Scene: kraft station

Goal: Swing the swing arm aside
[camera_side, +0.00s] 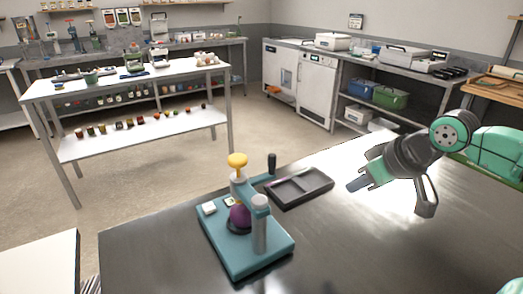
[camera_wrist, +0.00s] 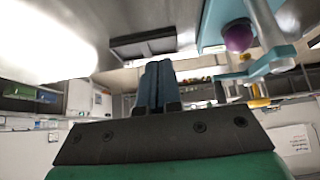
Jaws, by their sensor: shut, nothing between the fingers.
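A teal fixture (camera_side: 245,255) stands on the dark metal table, with a grey post (camera_side: 260,230) at its front right. The teal swing arm (camera_side: 254,196) runs from the post over a purple ball (camera_side: 239,217) and carries a yellow knob (camera_side: 237,160). A black upright handle (camera_side: 272,163) rises beside the arm; its attachment is unclear. In the wrist view the purple ball (camera_wrist: 238,37), swing arm (camera_wrist: 268,25) and yellow knob (camera_wrist: 258,95) show at upper right. My gripper (camera_side: 357,184) is shut and empty, in the air right of the fixture and apart from it; its fingers (camera_wrist: 157,85) show together.
A dark shallow tray (camera_side: 318,185) lies on the table between the fixture and my gripper, holding a thin pinkish item. The table's front right is clear. White benches and shelves stand farther back.

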